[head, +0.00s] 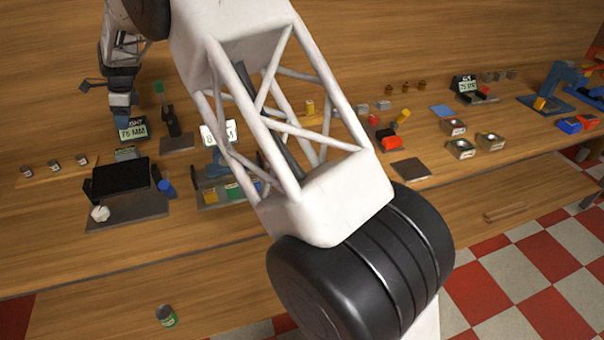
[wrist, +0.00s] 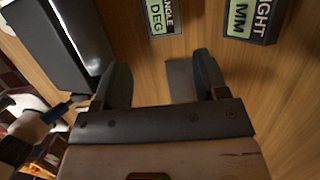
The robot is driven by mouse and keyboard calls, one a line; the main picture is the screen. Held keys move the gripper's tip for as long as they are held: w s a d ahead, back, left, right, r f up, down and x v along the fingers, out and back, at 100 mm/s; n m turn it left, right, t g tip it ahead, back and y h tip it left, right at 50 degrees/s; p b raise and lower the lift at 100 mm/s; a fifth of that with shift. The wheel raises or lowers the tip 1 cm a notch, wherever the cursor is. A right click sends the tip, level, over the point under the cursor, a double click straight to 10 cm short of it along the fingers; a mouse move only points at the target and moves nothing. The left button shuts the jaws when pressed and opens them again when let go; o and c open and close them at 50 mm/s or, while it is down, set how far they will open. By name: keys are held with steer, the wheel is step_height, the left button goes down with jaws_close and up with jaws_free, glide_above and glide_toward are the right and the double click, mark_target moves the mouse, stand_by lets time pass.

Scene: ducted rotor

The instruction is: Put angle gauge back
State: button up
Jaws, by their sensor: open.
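A block with a pale green display reading ANGLE DEG (wrist: 163,16) stands at the top of the wrist view, cut off by the edge. I take it for the angle gauge; I cannot make it out surely in the head view. My gripper (wrist: 163,82) is open, with nothing seen held, and the block lies beyond its fingertips. A flat grey plate (wrist: 180,78) shows on the wood between the fingers. In the head view my gripper (head: 121,114) is at the left, in front of a display block reading 75 MM (head: 133,130).
The HEIGHT MM block (wrist: 250,18) is to the right in the wrist view. A dark box-like thing (wrist: 62,45) is close to the left finger. In the head view a black panel (head: 121,177) stands on a grey base below my gripper. My arm hides the middle of the bench.

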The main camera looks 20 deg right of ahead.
steer(key=s+d+r+n+t+h, duration=0.1)
steer(key=s+d+r+n, duration=0.3)
steer(key=s+d+r, duration=0.65)
steer(key=s+d+r+n+t, duration=0.1)
steer(key=s+d+r+n, duration=0.4)
steer(key=s+d, duration=1.05)
steer(key=s+d+f+n, duration=0.2)
steer(key=s+d, duration=0.3)
steer(key=s, duration=0.5)
steer(key=s+d+f+n+h, duration=0.1)
steer(key=s+d+n, duration=0.3)
steer(key=s, duration=0.7)
steer(key=s+d+f+n+h, duration=0.1)
steer(key=s+d+f+n, duration=0.1)
steer(key=s+d, duration=0.5)
steer(key=s+f, duration=0.1)
steer(key=s, duration=0.3)
steer(key=shift+s+d+n+t, duration=0.2)
steer(key=shift+d+n+t, duration=0.1)
steer(key=shift+n, duration=0.1)
steer(key=shift+f, duration=0.1)
